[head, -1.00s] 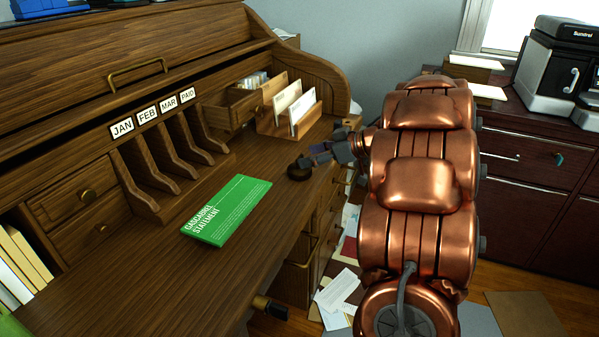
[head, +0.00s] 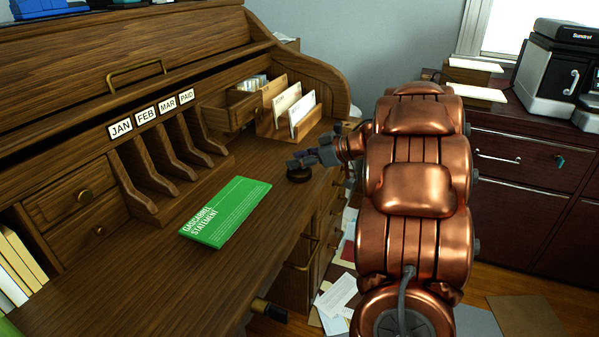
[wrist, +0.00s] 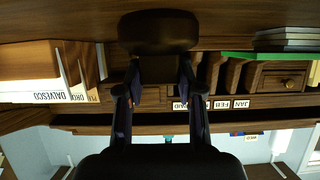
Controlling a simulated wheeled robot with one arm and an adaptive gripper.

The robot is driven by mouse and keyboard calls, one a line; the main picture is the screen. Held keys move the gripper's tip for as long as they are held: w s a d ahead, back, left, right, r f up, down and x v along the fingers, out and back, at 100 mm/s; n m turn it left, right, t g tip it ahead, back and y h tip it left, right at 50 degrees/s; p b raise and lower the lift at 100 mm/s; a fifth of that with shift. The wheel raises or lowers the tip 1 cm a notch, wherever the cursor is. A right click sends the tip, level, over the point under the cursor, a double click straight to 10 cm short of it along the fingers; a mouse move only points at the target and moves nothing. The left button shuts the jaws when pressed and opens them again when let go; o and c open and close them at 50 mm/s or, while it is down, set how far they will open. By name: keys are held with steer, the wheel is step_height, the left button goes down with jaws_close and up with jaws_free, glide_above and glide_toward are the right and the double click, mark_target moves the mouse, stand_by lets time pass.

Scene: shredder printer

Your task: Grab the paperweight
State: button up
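The paperweight (head: 299,177) is a small dark round object on the desktop near the right edge of the desk. My gripper (head: 303,161) is just above and beside it in the head view, reaching in from the right. In the upside-down wrist view, the dark paperweight (wrist: 158,30) sits ahead of the gripper (wrist: 158,72).
A green statement booklet (head: 225,210) lies flat to the left of the paperweight. A wooden letter holder (head: 290,130) with envelopes stands behind. Upright slots (head: 165,165) line the back of the desk. The desktop around the paperweight is otherwise clear.

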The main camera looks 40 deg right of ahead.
jaws_close()
steer(key=shift+r, duration=0.1)
